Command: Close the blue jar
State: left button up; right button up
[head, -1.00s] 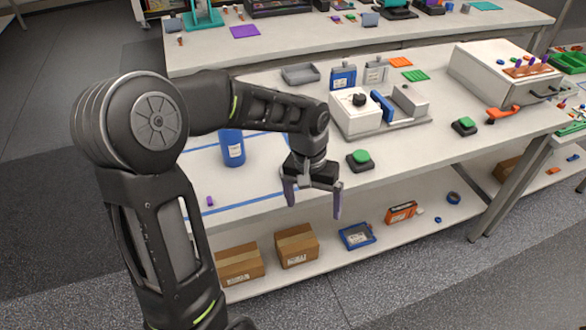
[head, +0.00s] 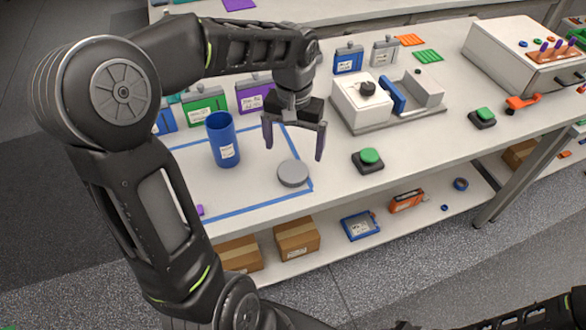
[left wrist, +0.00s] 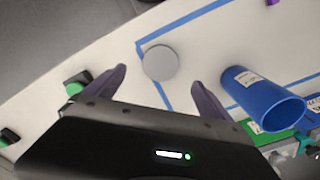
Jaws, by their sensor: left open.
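The blue jar (head: 223,142) stands upright and open-topped inside a blue-taped area on the table. It also shows in the left wrist view (left wrist: 255,95), at the right. A round grey lid (head: 293,174) lies flat on the table to the right of the jar, near the corner of the tape; it also shows in the left wrist view (left wrist: 161,62). My left gripper (head: 294,154) is open and empty above the lid. In the left wrist view the lid appears between and just beyond its two fingertips (left wrist: 160,78). My right gripper is out of view.
Green and purple containers (head: 254,93) stand behind the jar. A green button (head: 370,157) and a grey-white device with a blue plate (head: 392,95) are to the right. A small purple piece (head: 200,210) lies near the front edge. The table around the lid is clear.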

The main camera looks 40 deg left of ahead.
aim_at(294, 169)
pick_arm(q)
jog(key=shift+f, duration=1.3)
jog(key=shift+w+f+p, duration=0.1)
jog(key=shift+f+p, duration=0.75)
jog(key=shift+f, duration=1.75)
jog(key=c, duration=1.4)
jog(key=shift+r, duration=0.1)
notch_tip(294, 169, up, 10)
jog(key=b, duration=0.1)
